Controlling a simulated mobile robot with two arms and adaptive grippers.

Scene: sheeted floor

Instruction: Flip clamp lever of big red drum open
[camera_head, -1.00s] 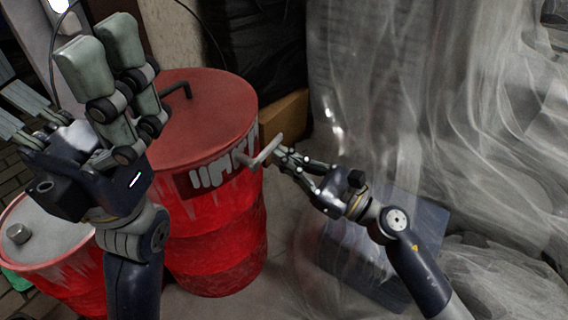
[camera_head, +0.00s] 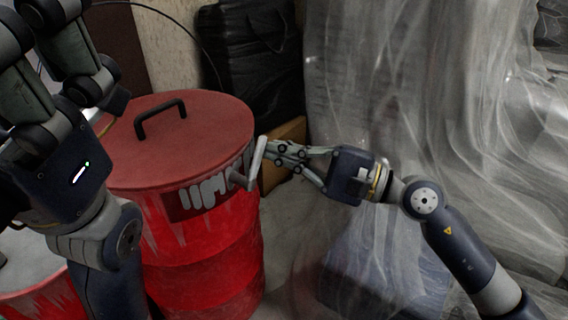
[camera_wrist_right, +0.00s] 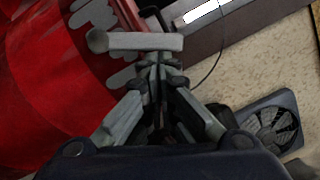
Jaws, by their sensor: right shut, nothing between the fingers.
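The big red drum (camera_head: 205,245) stands upright at centre left in the head view, with a red lid (camera_head: 195,135) and a dark lid handle (camera_head: 160,118). The grey clamp lever (camera_head: 257,162) sticks out from the drum's right side near the rim. In the right wrist view the lever (camera_wrist_right: 145,41) lies across just beyond the fingertips. My right gripper (camera_head: 270,150) is shut and empty, its tips at the lever, seemingly touching or very close. It also shows in the wrist view (camera_wrist_right: 158,62). My left gripper (camera_head: 95,90) is large at the upper left, its fingertips partly out of frame.
A smaller red drum (camera_head: 40,290) with a grey top is at the lower left, partly behind my left arm. Translucent sheeting (camera_head: 400,100) hangs on the right. A cardboard box (camera_head: 285,150) and black wrapped items (camera_head: 250,65) stand behind the drum.

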